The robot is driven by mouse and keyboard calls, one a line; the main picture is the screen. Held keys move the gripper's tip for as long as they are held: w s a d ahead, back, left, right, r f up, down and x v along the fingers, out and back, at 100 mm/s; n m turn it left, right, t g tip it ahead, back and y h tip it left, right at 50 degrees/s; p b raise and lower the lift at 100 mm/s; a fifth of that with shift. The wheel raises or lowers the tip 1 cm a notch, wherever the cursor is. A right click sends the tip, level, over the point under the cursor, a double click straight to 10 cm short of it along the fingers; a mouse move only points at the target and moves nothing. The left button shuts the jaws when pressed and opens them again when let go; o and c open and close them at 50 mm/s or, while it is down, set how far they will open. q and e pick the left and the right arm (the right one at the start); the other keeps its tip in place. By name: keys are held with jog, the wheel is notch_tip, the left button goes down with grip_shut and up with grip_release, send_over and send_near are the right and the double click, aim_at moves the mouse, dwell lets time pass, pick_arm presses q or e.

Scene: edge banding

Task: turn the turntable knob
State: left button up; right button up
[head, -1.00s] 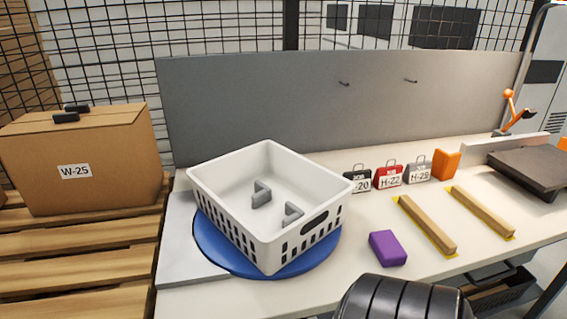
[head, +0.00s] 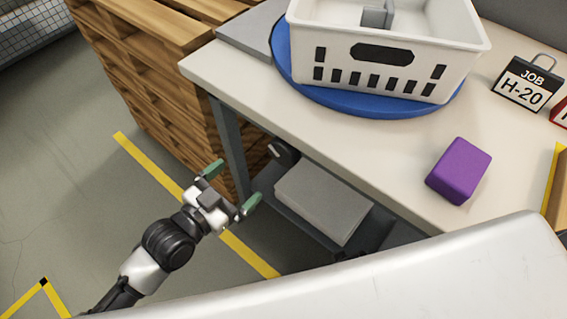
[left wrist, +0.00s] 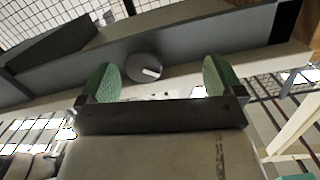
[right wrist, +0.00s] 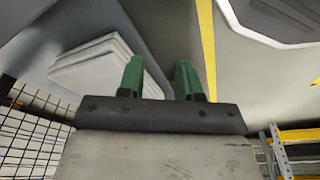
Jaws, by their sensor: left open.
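A blue turntable (head: 385,108) carries a white crate (head: 420,80) on the table. A round dark knob (head: 283,152) sits below the table's front edge, near the left table leg. The left wrist view shows a round grey knob (left wrist: 145,68) with a white mark, ahead of and between my left fingers. My left gripper (head: 232,187) is open and empty, below and left of the knob and apart from it. It also shows in the left wrist view (left wrist: 162,78). My right gripper (right wrist: 159,75) has its fingers apart with nothing between them; it is not in the head view.
A purple block (head: 459,170) and a black H-20 job tag (head: 526,84) are on the table (head: 330,135). A grey box (head: 322,200) is on a low shelf under the table. Wooden pallets (head: 165,85) stand at the left. The floor around my left arm is clear.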

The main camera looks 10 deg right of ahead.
aim_at(279, 157)
pick_arm(q)
notch_tip(279, 157, up, 3)
jog(key=s+d+m+h, duration=0.1)
jog(key=s+d+h, duration=0.1)
jog(key=s, duration=0.1)
jog(key=shift+g, duration=0.3)
jog(key=b+x, duration=0.1)
jog(key=x, duration=0.9)
jog(key=shift+w+r, duration=0.15)
jog(key=shift+w, duration=0.1)
pick_arm(e)
jog(key=shift+w+a+r, duration=0.1)
jog(key=shift+w+r, duration=0.3)
jog(key=shift+r, duration=0.2)
jog(key=shift+w+r, duration=0.35)
jog(key=shift+r, duration=0.2)
pick_arm(q)
jog(key=shift+c, duration=0.4)
jog(key=c, duration=0.8)
jog(key=shift+c, duration=0.2)
pick_arm(e)
jog(key=shift+r, duration=0.1)
